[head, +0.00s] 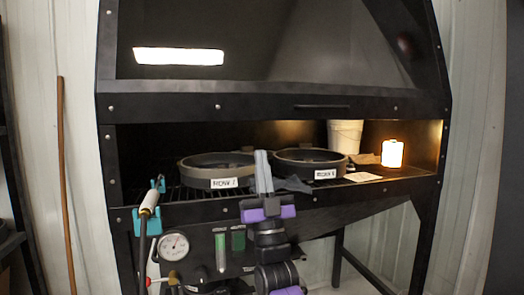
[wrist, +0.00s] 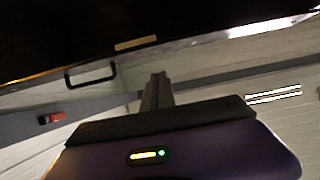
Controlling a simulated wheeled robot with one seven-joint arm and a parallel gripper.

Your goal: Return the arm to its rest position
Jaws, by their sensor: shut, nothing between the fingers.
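My gripper (head: 263,172) stands upright in the middle of the head view, in front of the black hood's opening. Its grey fingers are together and empty, pointing up between two round pans. The left pan (head: 203,177) and the right pan (head: 296,162) sit on the rack inside the hood and carry white labels. In the wrist view the closed fingers (wrist: 158,92) point away past the purple and black gripper body, toward a dark surface and pale panelled walls. Nothing is held.
The black hood (head: 270,107) has a front bar above the opening. A white bucket (head: 345,136) and a lit lamp (head: 392,153) stand at the right. A torch-like tool (head: 149,201) hangs at the left above a pressure gauge (head: 174,246). A wooden pole (head: 66,190) leans on the wall.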

